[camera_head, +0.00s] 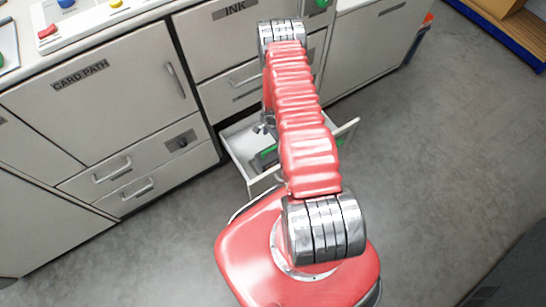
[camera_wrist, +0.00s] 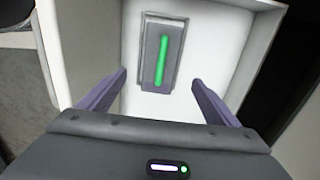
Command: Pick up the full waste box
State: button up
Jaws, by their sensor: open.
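A grey box with a green strip along its top lies in an open white drawer. The box (camera_wrist: 152,73) shows in the wrist view, flat on the drawer floor toward the far end. The drawer (camera_head: 240,160) is pulled out from the cabinet in the head view, where my arm covers much of it. A bit of green shows inside it there. My gripper (camera_wrist: 159,88) is open, its two purple-grey fingers apart, with their tips on the near side of the box to its left and right. Nothing is held. I cannot tell whether the fingers touch the drawer floor.
A cabinet door (camera_head: 100,95) labelled CARD PATH and two shut drawers stand left. Another drawer front (camera_head: 235,30) labelled INK is above the open drawer. A counter with coloured buttons (camera_head: 85,12) runs along the top. Grey floor (camera_head: 430,150) is clear at right.

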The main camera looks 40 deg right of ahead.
aim_at(272, 152)
jog(key=shift+f, duration=0.1)
jog(key=shift+f, duration=4.2)
jog(key=shift+f, duration=2.6)
jog(key=c, duration=1.9)
jog(key=shift+r, duration=0.2)
jog(key=shift+r, duration=4.85)
